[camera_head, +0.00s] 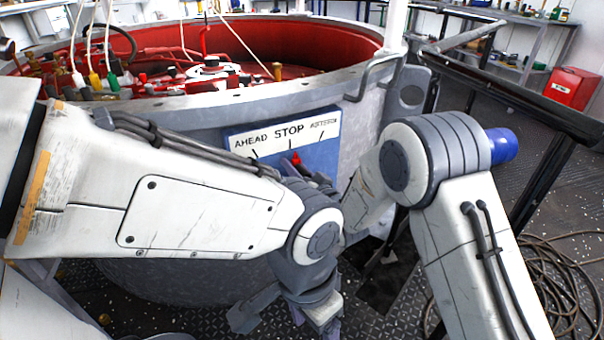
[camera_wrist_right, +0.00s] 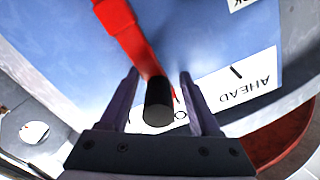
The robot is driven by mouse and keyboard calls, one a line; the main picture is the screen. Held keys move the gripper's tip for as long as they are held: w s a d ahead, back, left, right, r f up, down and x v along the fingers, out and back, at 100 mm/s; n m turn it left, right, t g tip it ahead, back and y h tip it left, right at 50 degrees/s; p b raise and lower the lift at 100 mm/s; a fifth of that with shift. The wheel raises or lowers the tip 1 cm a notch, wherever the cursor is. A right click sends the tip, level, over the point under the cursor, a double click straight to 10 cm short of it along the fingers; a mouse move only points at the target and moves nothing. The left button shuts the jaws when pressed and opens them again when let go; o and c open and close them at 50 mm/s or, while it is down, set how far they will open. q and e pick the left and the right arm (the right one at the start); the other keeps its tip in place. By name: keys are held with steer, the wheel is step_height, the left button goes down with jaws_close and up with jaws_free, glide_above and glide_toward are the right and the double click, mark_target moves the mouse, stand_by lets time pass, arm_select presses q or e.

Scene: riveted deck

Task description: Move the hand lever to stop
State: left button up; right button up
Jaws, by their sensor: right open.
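A blue panel (camera_head: 237,134) on the drum's side carries a white plate marked AHEAD, STOP and ASTERN. The red hand lever (camera_head: 296,158) shows just below the STOP mark; the rest is hidden behind my arms. In the right wrist view the red lever (camera_wrist_right: 128,35) ends in a black grip (camera_wrist_right: 158,100), and a red tip shows near the middle label. My right gripper (camera_wrist_right: 158,75) is open, one finger on each side of the lever; contact cannot be told. In the head view it is mostly hidden. My left gripper (camera_head: 288,312) hangs low, away from the lever.
The large round drum (camera_head: 200,115) has a red inside with hoses and fittings. A bent grab rail (camera_head: 372,75) and a dark railing (camera_head: 510,90) stand to its right. Coiled cable (camera_head: 565,275) lies on the deck at right. A red box (camera_head: 573,88) is farther back.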

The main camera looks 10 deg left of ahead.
steer(key=p+v, duration=0.1)
steer(key=v, duration=0.9)
steer(key=shift+p, duration=0.4)
steer(key=shift+s, duration=0.1)
